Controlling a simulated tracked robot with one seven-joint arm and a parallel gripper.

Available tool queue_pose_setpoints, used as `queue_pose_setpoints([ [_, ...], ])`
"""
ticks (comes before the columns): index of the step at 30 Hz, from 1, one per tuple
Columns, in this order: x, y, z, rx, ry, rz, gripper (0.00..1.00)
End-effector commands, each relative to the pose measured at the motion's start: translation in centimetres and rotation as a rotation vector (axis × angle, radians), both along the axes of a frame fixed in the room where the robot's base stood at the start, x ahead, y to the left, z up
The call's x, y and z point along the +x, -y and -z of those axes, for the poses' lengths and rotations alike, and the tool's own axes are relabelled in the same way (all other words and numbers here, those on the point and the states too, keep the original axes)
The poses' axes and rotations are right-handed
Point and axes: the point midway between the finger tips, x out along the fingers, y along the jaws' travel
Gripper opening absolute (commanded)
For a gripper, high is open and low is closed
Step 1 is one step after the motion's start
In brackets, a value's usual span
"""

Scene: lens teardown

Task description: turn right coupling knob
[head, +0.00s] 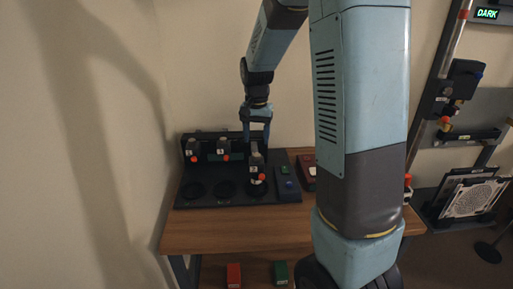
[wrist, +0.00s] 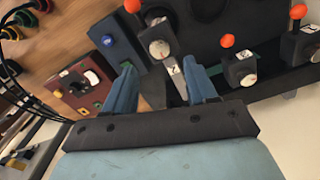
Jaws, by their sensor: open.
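In the head view a black fixture (head: 225,197) on the wooden table carries three dark units in a row, each with an orange ball. The right unit (head: 255,160), with a pale label, has its orange ball (head: 262,177) low at its front. My gripper (head: 256,122) points down just above and behind this unit. In the wrist view its blue fingers (wrist: 160,88) are apart. A narrow grey labelled piece (wrist: 173,72) of a unit lies between them in the picture, beside a round pale dial (wrist: 160,48) and an orange ball (wrist: 133,5). I cannot tell whether the fingers touch it.
The left unit (head: 192,150) and middle unit (head: 224,148) stand close by. A blue-buttoned box (head: 289,188) is right of the fixture. A dark red box (wrist: 85,85) lies further off. Red (head: 234,274) and green (head: 281,272) blocks are at the front. The table's front is clear.

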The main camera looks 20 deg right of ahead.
Motion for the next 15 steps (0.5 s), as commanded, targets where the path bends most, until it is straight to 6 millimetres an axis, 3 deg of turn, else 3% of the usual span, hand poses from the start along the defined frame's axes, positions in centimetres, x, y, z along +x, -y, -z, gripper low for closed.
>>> queue_pose_setpoints([
  [6,0.1,0.0,-4.3,0.001,0.003,0.000,0.57],
  [15,0.1,0.0,-7.2,0.001,0.001,-0.001,0.57],
])
